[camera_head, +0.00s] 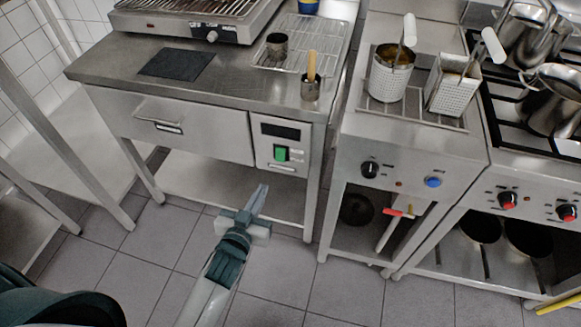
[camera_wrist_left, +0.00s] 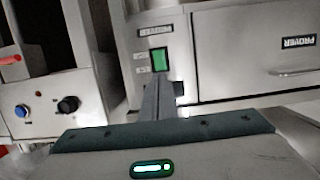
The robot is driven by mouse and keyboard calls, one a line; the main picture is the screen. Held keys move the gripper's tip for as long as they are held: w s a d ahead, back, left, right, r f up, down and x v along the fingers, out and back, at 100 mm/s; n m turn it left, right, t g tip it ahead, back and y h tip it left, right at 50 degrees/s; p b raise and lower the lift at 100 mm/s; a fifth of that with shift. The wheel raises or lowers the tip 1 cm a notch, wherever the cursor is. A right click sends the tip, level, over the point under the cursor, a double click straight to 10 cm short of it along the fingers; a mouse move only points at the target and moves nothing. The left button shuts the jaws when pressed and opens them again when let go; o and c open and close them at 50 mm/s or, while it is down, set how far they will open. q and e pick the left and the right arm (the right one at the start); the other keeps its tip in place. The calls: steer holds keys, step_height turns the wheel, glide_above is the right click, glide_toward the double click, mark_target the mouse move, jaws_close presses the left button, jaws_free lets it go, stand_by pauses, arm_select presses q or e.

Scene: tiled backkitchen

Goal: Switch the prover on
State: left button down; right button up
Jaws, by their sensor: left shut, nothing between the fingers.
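The prover is the steel unit with a wide drawer (camera_head: 170,125) under the worktop. In the left wrist view, which is upside down, the drawer front (camera_wrist_left: 250,55) has a "PROVER" label. To the right of the drawer in the head view is a control panel with a dark display and a green switch (camera_head: 281,153). The switch also shows in the left wrist view (camera_wrist_left: 159,60). My left gripper (camera_head: 262,190) is shut and empty, below and left of the switch in the head view. Its fingertips (camera_wrist_left: 157,88) seem apart from the switch. My right gripper is not seen.
A fryer unit (camera_head: 400,160) with a black knob and a blue button stands right of the prover, and a stove (camera_head: 530,190) beyond it. A grill (camera_head: 200,20), a dark slab (camera_head: 176,63) and a wire rack (camera_head: 300,45) are on the worktop. Floor in front is clear.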

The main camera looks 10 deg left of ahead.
arm_select(q)
steer(key=shift+d+r, duration=0.1)
steer(key=shift+r, duration=0.7)
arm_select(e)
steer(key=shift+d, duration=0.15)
arm_select(q)
steer(key=shift+w, duration=0.1)
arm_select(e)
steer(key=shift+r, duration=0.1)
arm_select(q)
steer(key=p, duration=0.1)
glide_toward(280, 151)
steer(key=x, duration=0.5)
steer(key=shift+w+f+p, duration=0.1)
steer(key=shift+w+p, duration=0.05)
steer(key=shift+p, duration=0.25)
steer(key=shift+w+f, duration=0.1)
steer(key=shift+w, duration=0.45)
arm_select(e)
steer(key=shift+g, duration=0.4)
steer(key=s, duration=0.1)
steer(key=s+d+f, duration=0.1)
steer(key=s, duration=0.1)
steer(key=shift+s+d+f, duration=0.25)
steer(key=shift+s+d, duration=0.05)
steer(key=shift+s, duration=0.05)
